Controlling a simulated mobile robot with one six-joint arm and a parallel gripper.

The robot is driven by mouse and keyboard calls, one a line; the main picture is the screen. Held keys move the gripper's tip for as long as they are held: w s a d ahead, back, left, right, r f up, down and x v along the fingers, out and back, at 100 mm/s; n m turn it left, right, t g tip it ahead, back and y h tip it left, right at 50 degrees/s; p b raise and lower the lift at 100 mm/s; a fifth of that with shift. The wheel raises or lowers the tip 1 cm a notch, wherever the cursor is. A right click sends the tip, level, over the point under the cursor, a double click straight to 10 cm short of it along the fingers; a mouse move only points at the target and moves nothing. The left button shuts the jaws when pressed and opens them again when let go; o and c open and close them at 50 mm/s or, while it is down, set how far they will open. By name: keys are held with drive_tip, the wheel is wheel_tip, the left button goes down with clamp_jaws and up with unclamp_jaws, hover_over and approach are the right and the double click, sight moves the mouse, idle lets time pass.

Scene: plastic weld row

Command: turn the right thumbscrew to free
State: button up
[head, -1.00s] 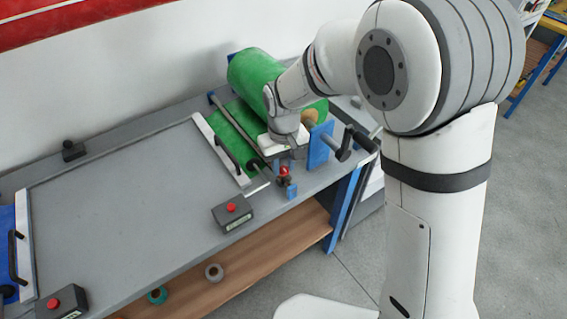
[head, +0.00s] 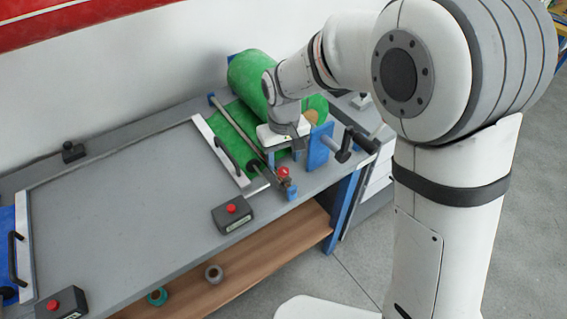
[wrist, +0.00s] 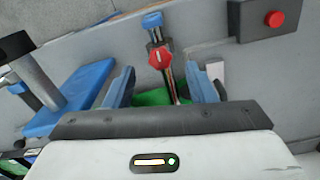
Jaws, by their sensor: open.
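The right thumbscrew is a small red knob (head: 283,171) on a blue bracket (head: 291,191) at the near end of the rod, by the table's front edge. In the wrist view the red thumbscrew (wrist: 160,57) shows ahead of the gap between my fingers, with its blue bracket (wrist: 153,24) beyond it. My gripper (head: 284,154) is open and empty, just behind and above the knob in the head view. In the wrist view the two blue fingers of my gripper (wrist: 161,86) stand apart, and neither appears to touch the knob.
A green roll (head: 250,75) lies behind my gripper. A blue upright plate (head: 320,147) with a dark crank handle (head: 344,146) stands close on the right. A grey box with a red button (head: 232,212) sits at left front. The tabletop (head: 120,225) farther left is clear.

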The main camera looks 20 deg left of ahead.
sight(283, 170)
drive_tip(key=shift+r, duration=2.3)
